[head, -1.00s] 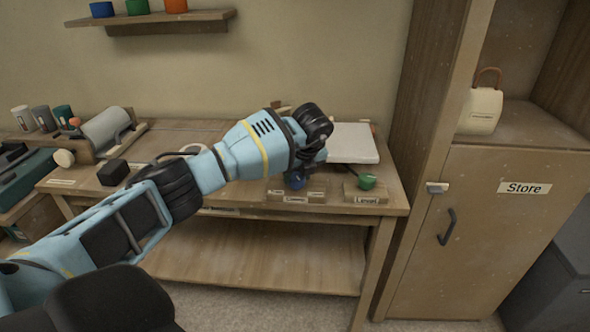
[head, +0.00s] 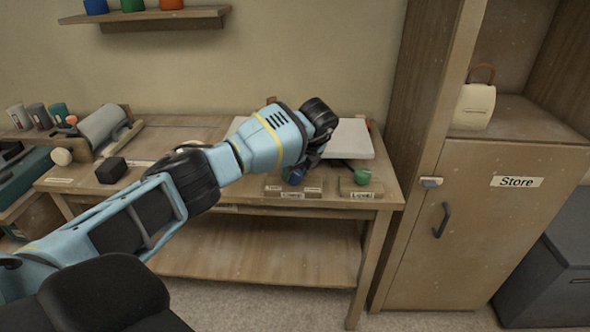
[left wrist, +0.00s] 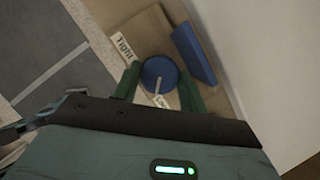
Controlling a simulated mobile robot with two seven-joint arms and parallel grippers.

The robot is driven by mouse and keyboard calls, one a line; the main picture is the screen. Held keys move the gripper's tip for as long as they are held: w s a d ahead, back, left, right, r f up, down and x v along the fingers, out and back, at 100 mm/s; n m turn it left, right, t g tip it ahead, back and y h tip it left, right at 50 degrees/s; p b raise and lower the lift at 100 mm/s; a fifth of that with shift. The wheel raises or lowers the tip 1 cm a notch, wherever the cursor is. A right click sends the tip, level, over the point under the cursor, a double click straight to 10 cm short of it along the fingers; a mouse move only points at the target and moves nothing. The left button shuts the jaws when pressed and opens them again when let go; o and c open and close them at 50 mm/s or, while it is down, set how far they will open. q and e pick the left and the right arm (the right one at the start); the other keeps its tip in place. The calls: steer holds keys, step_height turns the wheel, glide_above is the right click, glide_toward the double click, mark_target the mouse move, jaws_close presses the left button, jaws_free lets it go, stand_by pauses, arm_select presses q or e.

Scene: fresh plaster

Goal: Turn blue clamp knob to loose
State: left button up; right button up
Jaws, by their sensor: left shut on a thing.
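The blue clamp knob (head: 294,176) sits on a small wooden block labelled "Clamp" (head: 292,194) at the bench's front edge. In the left wrist view the round blue knob (left wrist: 158,70) has a white pointer line. The line points down towards a partly hidden label starting with "L" (left wrist: 161,101), away from the "TIGHT" label (left wrist: 121,45). My left gripper (left wrist: 159,84) has its green fingers on both sides of the knob and is shut on it. In the head view my left gripper (head: 306,164) reaches the knob from above, its fingers partly hidden. My right gripper is out of view.
A green knob (head: 362,176) on a "Level" block stands just right. A pale flat slab (head: 352,140) lies behind. A blue upright piece (left wrist: 194,53) is close beside the knob. The Store cupboard (head: 480,225) stands right of the bench.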

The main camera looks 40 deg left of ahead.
arm_select(q)
steer(key=shift+r, duration=0.1)
steer(key=o, duration=1)
